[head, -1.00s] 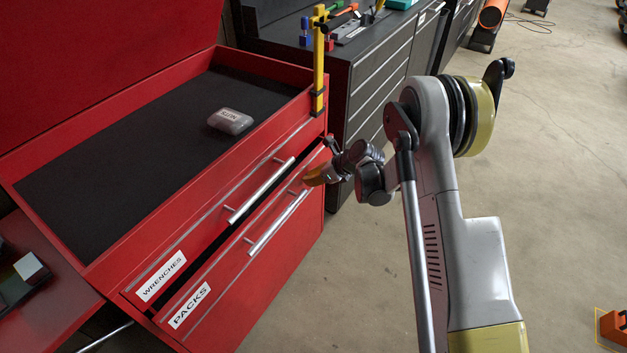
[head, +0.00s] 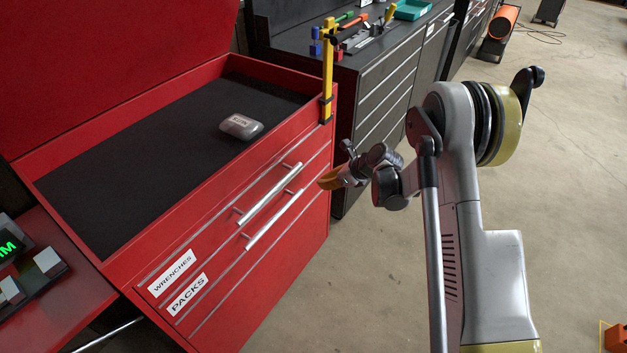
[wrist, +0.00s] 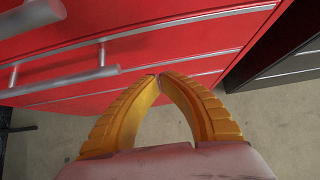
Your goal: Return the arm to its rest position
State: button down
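My gripper (head: 329,181) is at the end of my folded arm, to the right of the red tool chest (head: 285,225). In the wrist view my gripper (wrist: 159,77) shows two orange fingers with their tips together and nothing between them. It is apart from the drawer handles. The chest's drawers labelled WRENCHES (head: 172,271) and PACKS (head: 187,295) appear flush with the chest front. A bar handle (wrist: 70,80) shows at the left of the wrist view.
A grey pack (head: 241,126) lies in the chest's open top tray. A yellow post (head: 327,75) stands at the tray's corner. A dark workbench (head: 385,85) with tools is behind. A side shelf (head: 65,295) holds a device at left.

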jog(key=p+v, duration=0.1)
jog(key=v, duration=0.5)
jog(key=shift+w+p, duration=0.1)
jog(key=shift+p, duration=0.25)
jog(key=s+d+r+n+h, duration=0.1)
jog(key=s+r+n+h, duration=0.1)
jog(key=s+r+n, duration=0.65)
jog(key=s+d+r+n+h, duration=0.15)
jog(key=s+r+n, duration=0.3)
jog(key=r, duration=0.65)
jog(key=s+d+r+n+h, duration=0.1)
jog(key=s+d+r+n, duration=0.1)
jog(key=s+n, duration=0.4)
jog(key=s+d+r+n+t+h, duration=0.1)
jog(key=s+n, duration=0.5)
jog(key=s, duration=0.9)
jog(key=shift+d+r+n+t+h, duration=0.3)
jog(key=shift+d+r+h, duration=0.2)
jog(key=shift+d+h, duration=0.35)
